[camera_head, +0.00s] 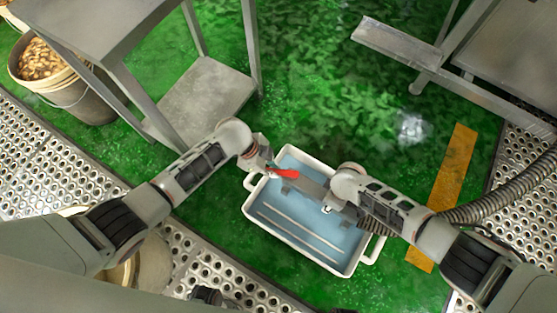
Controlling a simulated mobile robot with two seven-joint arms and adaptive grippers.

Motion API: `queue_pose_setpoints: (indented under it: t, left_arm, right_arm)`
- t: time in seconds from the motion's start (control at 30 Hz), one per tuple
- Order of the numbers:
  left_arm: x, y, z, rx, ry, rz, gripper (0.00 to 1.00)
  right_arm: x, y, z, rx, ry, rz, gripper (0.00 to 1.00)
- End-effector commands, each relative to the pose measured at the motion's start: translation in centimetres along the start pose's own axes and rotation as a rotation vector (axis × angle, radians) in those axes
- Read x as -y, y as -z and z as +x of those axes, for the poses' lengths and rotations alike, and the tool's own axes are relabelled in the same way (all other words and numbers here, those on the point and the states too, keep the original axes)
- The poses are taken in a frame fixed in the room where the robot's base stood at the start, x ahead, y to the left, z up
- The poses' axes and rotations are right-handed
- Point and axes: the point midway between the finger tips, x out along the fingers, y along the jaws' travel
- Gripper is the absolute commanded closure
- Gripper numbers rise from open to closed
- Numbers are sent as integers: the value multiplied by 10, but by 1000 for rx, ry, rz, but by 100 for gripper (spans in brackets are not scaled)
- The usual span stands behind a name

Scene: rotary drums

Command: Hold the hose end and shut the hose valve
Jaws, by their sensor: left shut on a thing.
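The grey ribbed hose (500,200) comes in from the right edge and passes behind my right forearm. Its grey end piece (312,188) lies over the blue tray, between my two wrists. The red valve lever (287,173) lies roughly along this piece, close to my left fingers. My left gripper (270,168) is shut at the far left end of the hose. The contact itself is small and partly hidden. My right gripper (328,207) is beside the near part of the end piece. My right wrist hides most of it, so its jaws are unclear.
A cream-rimmed blue tray (262,222) is below both grippers. A grey metal stand (205,100) and a bucket of brown pieces (75,95) are at the upper left. Perforated metal plates border the green floor (330,70). A metal frame (400,45) is at the upper right.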

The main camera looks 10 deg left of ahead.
Motion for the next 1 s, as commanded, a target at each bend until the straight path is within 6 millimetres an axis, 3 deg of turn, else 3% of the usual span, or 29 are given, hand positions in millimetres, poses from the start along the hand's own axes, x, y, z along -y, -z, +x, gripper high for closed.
queue_pose_setpoints:
  t: [0.4, 0.97, 1.0]
  left_arm:
    - [-17, 2, 2, -2, 77, -198, 100]
    - [-19, 2, 2, -3, 90, -229, 100]
    - [-19, 2, 2, -3, 90, -229, 75]
  right_arm:
    - [4, -1, 2, 2, 6, -1, 100]
    - [4, -1, 2, 2, 6, -1, 100]
    - [4, -1, 2, 2, 6, -1, 100]
